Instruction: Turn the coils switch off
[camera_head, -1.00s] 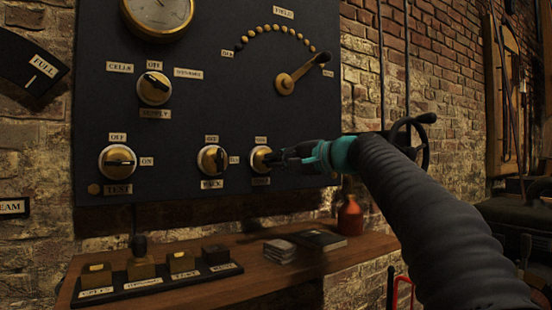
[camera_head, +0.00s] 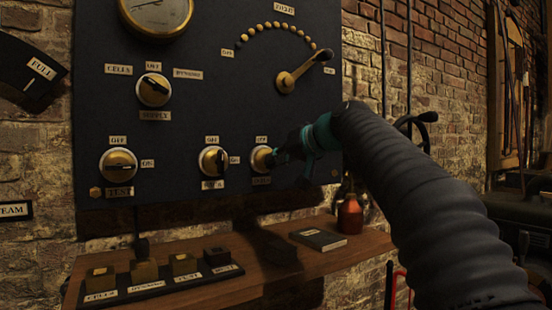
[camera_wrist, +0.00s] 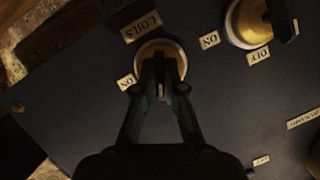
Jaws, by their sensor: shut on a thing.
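The coils switch (camera_head: 261,159) is the rightmost brass knob in the lower row on the dark panel (camera_head: 205,100). Its COILS label (camera_wrist: 141,26) and an ON label (camera_wrist: 126,82) show beside it in the wrist view. My gripper (camera_wrist: 160,84) is shut on the dark handle of this switch, in front of the brass dial (camera_wrist: 158,47). In the head view my gripper (camera_head: 277,157) reaches the switch from the right. The fingers hide most of the handle, so I cannot tell clearly which way it points.
A neighbouring brass switch (camera_head: 213,160) sits close to the left. A field lever (camera_head: 303,74) is above.

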